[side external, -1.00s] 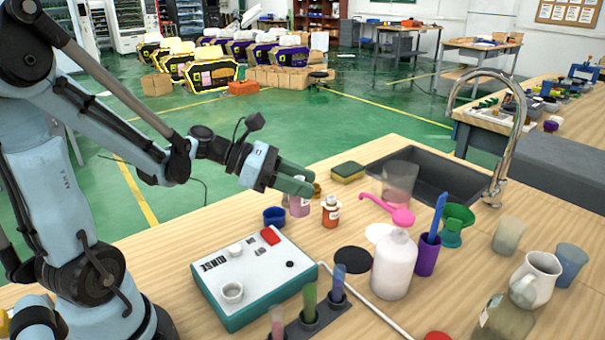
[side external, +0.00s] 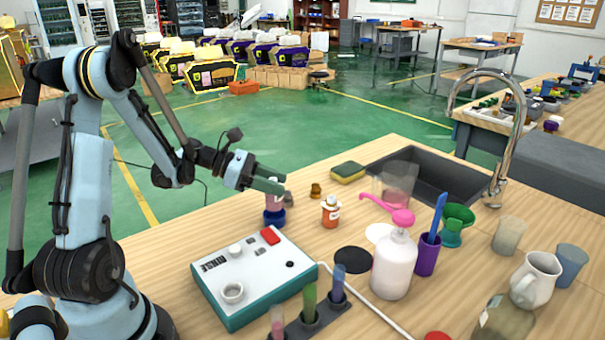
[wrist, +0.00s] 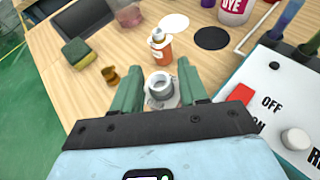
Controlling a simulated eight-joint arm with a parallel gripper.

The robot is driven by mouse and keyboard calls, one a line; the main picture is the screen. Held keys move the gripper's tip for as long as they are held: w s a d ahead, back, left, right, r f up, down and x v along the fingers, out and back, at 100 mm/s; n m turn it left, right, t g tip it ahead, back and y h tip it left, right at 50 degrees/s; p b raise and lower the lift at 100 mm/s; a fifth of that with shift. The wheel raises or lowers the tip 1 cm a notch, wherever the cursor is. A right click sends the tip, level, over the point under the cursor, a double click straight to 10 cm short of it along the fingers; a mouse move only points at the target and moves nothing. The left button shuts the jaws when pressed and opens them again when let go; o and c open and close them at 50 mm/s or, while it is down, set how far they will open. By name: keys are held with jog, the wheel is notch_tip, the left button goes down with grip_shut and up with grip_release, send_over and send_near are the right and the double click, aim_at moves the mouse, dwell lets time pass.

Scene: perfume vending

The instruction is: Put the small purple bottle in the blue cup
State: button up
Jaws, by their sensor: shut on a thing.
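The small purple bottle (side external: 274,201) is pinkish-purple and upright between the green fingers of my gripper (side external: 270,184). In the wrist view its pale round neck (wrist: 160,86) shows between the two fingertips (wrist: 160,92). My gripper is shut on it. The blue cup (side external: 274,217) stands on the wooden table directly below the bottle. The bottle's lower end meets the cup's rim in the side view; I cannot tell how far inside it is. The cup is hidden in the wrist view.
A white-and-teal machine (side external: 255,275) is in front of the cup. A yellow-green sponge (side external: 348,172) lies farther back, near the sink (side external: 430,180).

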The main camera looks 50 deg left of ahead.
aim_at(273, 197)
jog(key=shift+a+f, duration=0.15)
jog(key=shift+f, duration=1.9)
jog(key=shift+f, duration=0.15)
jog(key=o, duration=1)
jog(key=shift+o, duration=0.2)
